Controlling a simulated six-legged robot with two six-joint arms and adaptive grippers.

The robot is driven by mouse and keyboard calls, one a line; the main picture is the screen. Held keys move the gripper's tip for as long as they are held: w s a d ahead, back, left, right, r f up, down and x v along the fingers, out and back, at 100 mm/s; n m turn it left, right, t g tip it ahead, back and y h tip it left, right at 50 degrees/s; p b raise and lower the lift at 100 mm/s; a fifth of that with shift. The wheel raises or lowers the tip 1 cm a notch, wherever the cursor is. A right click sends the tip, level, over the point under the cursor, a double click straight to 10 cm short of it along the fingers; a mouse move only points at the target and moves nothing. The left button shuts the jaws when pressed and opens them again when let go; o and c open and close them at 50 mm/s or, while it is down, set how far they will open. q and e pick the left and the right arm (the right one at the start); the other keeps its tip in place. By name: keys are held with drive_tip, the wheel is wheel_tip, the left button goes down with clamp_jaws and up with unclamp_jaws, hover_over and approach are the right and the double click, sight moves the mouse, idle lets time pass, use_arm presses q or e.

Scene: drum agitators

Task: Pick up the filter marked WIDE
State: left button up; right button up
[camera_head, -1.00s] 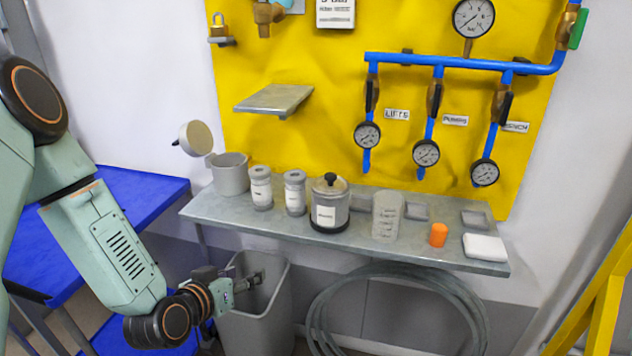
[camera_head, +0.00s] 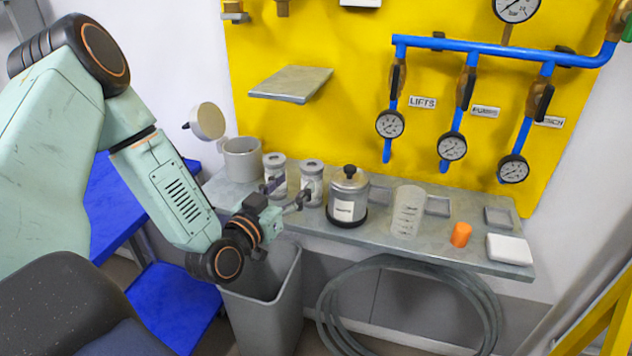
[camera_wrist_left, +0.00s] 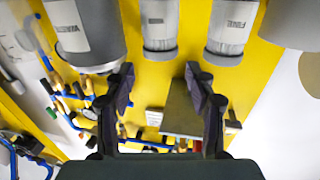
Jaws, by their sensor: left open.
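Two grey-and-white cylindrical filters stand side by side on the grey shelf: the left filter (camera_head: 274,168) and the right filter (camera_head: 313,170). In the wrist view, turned over, they show as the far one (camera_wrist_left: 231,28) and the one beside the jar (camera_wrist_left: 160,28). The far one's label perhaps reads FINE; I cannot read the other. My left gripper (camera_head: 289,191) is open and empty, just in front of the filters, its fingers partly covering them. In the wrist view, the filter beside the jar lies ahead between my fingertips (camera_wrist_left: 160,80). My right gripper is out of view.
Right of the filters, a lidded jar (camera_head: 348,190), clear beaker (camera_head: 407,213), orange plug (camera_head: 461,234) and white block (camera_head: 510,249) stand on the shelf (camera_head: 450,262). A grey mug (camera_head: 241,158) stands left. A grey bin (camera_head: 262,310) is below; a small plate shelf (camera_head: 291,83) juts out above.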

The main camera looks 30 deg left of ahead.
sight(306, 173)
use_arm(q)
drive_tip(key=shift+w+d, duration=0.2)
drive_tip(key=shift+w, duration=0.25)
drive_tip(key=shift+w+d, duration=0.2)
drive_tip(key=shift+w, duration=0.25)
drive_tip(key=w+b, duration=0.1)
drive_tip(key=w, duration=0.1)
drive_tip(key=w+a, duration=0.1)
drive_tip(key=w, duration=0.2)
drive_tip(key=shift+f+b, duration=0.15)
drive_tip(key=shift+b, duration=0.2)
drive_tip(key=shift+w+d, duration=0.15)
drive_tip(key=shift+w, duration=0.1)
drive_tip(key=shift+s+a, duration=0.1)
drive_tip(key=shift+a, duration=0.2)
drive_tip(key=shift+c, duration=1.2)
drive_tip(key=shift+d, duration=0.25)
drive_tip(key=c, duration=0.5)
drive_tip(key=shift+a, duration=0.15)
drive_tip(key=shift+c, duration=0.3)
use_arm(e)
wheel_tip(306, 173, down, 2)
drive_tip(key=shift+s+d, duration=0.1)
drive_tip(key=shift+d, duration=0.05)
use_arm(q)
drive_tip(key=shift+a, duration=0.1)
